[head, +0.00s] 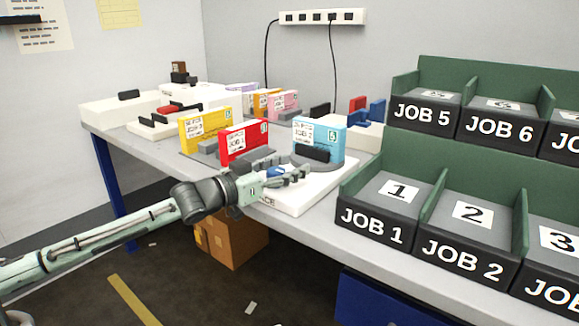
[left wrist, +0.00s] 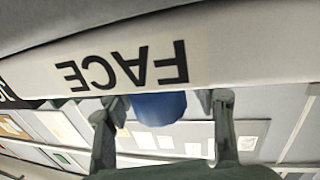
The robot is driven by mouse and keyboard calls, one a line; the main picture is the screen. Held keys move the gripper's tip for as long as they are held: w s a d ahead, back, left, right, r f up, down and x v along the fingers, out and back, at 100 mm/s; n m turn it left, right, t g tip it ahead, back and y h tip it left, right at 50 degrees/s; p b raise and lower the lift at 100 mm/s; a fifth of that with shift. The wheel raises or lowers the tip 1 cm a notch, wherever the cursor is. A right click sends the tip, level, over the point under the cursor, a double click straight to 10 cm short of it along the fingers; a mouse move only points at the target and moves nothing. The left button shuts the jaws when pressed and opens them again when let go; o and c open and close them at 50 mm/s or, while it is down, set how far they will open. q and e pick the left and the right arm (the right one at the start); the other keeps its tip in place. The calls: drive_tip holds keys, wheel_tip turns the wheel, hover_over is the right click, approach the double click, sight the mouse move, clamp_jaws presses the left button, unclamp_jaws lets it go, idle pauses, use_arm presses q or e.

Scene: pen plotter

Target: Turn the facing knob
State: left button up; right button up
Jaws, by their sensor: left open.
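The blue knob (head: 276,171) is on the white plotter base (head: 318,188), largely hidden by my gripper in the head view. The left wrist view also shows the blue knob (left wrist: 158,107), below the edge lettered "FACE", which appears upside down. My left gripper (head: 292,172) reaches in from the left over the front of the base. In the left wrist view my left gripper (left wrist: 168,103) is open, with one finger on each side of the knob and a visible gap on both sides. I cannot tell their relative depth. My right gripper is not in view.
A red card (head: 237,144), a yellow card (head: 203,132) and a blue card (head: 321,140) stand close behind my gripper. Green and black job bins (head: 375,224) stand to the right. A cardboard box (head: 238,240) is under the table.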

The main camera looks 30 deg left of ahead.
sight(268, 174)
use_arm(q)
drive_tip(key=shift+v, duration=0.85)
drive_tip(key=v, duration=0.8)
drive_tip(key=shift+s+a+f, duration=0.1)
drive_tip(key=shift+s, duration=0.3)
drive_tip(key=shift+v, duration=0.8)
